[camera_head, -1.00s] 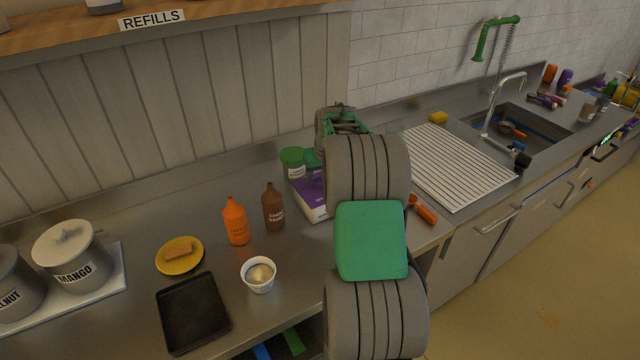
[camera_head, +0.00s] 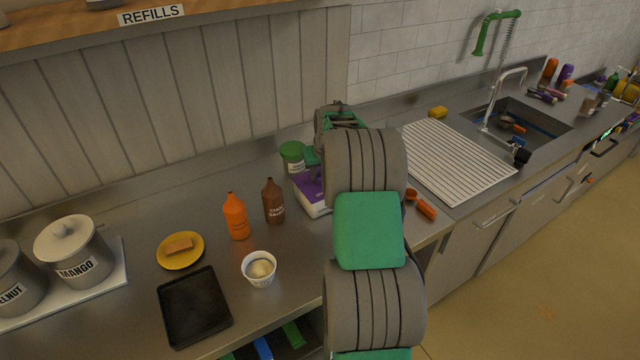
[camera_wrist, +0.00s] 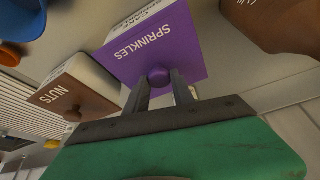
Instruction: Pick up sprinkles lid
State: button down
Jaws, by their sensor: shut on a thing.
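The sprinkles lid (camera_wrist: 160,50) is purple, with white lettering and a round purple knob. It lies on a white box in the wrist view, and I see no clear gap between them. In the head view the purple lid (camera_head: 309,188) shows only in part, left of my arm. My gripper (camera_wrist: 159,84) is shut on the knob, with one dark finger on each side of it. In the head view my arm hides the fingers and most of the box.
A brown nuts lid (camera_wrist: 82,98) sits on a box beside the sprinkles box. A brown sauce bottle (camera_head: 273,203), an orange bottle (camera_head: 236,218) and a green-lidded jar (camera_head: 293,158) stand close by. The ribbed drainboard (camera_head: 455,165) lies to the right.

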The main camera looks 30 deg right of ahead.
jog(key=shift+r, duration=0.15)
jog(key=shift+r+b, duration=0.3)
jog(key=shift+b, duration=0.15)
jog(key=s+a+r+b, duration=0.3)
jog(key=a+r+b, duration=0.3)
jog(key=a+r, duration=0.6)
jog(key=shift+a, duration=0.85)
jog(key=shift+r, duration=0.1)
jog(key=shift+s, duration=0.1)
